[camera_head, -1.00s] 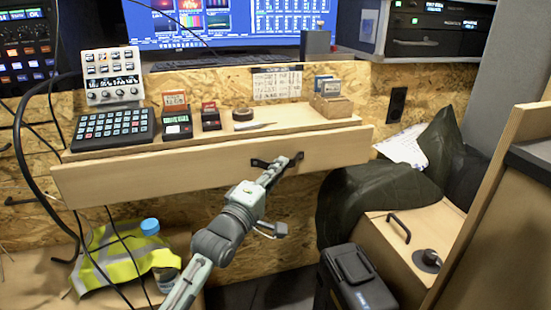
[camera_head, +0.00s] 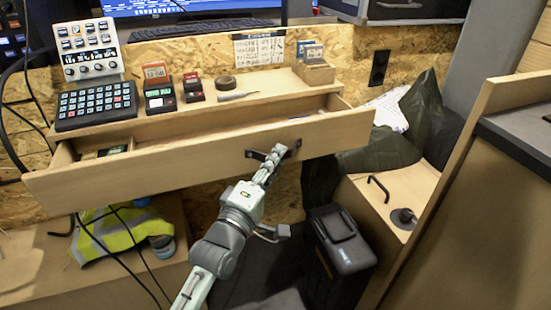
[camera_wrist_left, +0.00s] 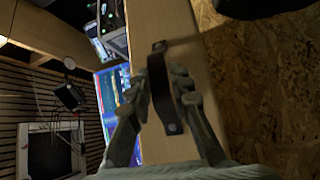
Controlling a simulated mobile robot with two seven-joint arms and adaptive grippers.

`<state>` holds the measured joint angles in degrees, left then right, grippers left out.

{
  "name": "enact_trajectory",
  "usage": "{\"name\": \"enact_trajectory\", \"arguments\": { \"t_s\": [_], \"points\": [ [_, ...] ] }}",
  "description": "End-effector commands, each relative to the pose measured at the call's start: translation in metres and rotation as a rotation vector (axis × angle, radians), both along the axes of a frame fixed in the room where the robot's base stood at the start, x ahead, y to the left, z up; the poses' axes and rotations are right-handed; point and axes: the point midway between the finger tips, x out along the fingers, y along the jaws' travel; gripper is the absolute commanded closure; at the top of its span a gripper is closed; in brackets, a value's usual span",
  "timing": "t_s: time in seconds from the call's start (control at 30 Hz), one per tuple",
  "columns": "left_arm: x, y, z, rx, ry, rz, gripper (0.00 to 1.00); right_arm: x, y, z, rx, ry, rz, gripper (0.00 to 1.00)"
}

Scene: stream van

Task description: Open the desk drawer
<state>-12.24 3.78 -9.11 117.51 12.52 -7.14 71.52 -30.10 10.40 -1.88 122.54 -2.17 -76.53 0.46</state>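The wooden desk drawer (camera_head: 200,160) stands pulled out from under the desk top, with a gap showing its inside along the top edge. A few small items lie in its left end. Its dark handle (camera_head: 290,147) is on the front panel, right of the middle, and also shows in the left wrist view (camera_wrist_left: 160,85). My left gripper (camera_head: 275,158) is at the handle. In the left wrist view its fingers (camera_wrist_left: 160,98) lie on both sides of the handle bar and appear closed on it. My right gripper is not in view.
On the desk top stand a keypad (camera_head: 96,105), a white control panel (camera_head: 90,50), small devices and a tape roll (camera_head: 225,83). A black case (camera_head: 340,240) stands on the floor at right, beside a wooden box (camera_head: 395,200). A yellow vest (camera_head: 110,235) lies below the drawer.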

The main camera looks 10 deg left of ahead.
Motion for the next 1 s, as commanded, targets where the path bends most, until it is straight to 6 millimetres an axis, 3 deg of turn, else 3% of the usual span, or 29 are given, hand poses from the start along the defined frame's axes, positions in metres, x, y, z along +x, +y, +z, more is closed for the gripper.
{"name": "enact_trajectory", "arguments": {
  "t_s": [0.3,0.43,0.8,1.0],
  "points": [
    [-0.001,0.001,0.001,-0.001,-0.002,0.001,0.73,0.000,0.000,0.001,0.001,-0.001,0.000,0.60],
    [-0.010,0.002,-0.001,0.000,-0.001,0.001,0.73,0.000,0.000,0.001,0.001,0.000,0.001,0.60],
    [-0.083,0.017,-0.012,0.002,0.003,0.000,0.73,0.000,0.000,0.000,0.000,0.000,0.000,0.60],
    [-0.109,0.022,-0.016,0.001,0.001,-0.001,0.73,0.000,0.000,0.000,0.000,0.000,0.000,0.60]
  ]
}}
